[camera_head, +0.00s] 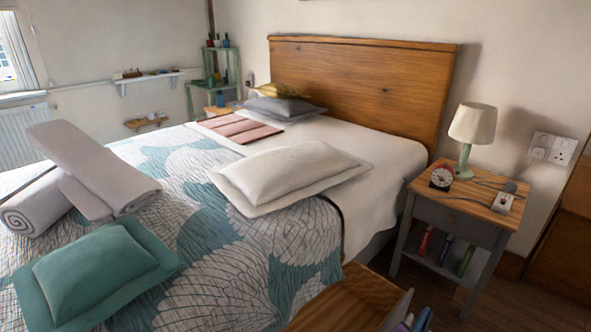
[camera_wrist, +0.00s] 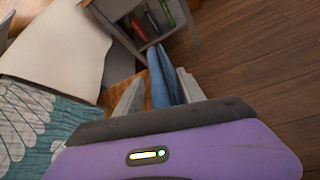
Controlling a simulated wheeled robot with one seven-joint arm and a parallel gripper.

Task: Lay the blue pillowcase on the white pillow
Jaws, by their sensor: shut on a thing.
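The white pillow (camera_head: 290,173) lies flat on the bed, near its right side, partly over the patterned quilt and partly over the white sheet. In the wrist view my gripper (camera_wrist: 160,90) is shut on a blue cloth, the blue pillowcase (camera_wrist: 162,78), which stands as a narrow upright strip between the two grey fingers. The gripper is low beside the bed, above a wooden surface, and apart from the pillow. In the head view a bit of blue (camera_head: 421,319) shows at the bottom edge; most of the gripper area is out of frame.
A wooden drawer or box (camera_head: 345,302) stands beside the bed. A teal pillow (camera_head: 95,265), rolled grey towels (camera_head: 100,175) and pink folded cloths (camera_head: 235,128) lie on the bed.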

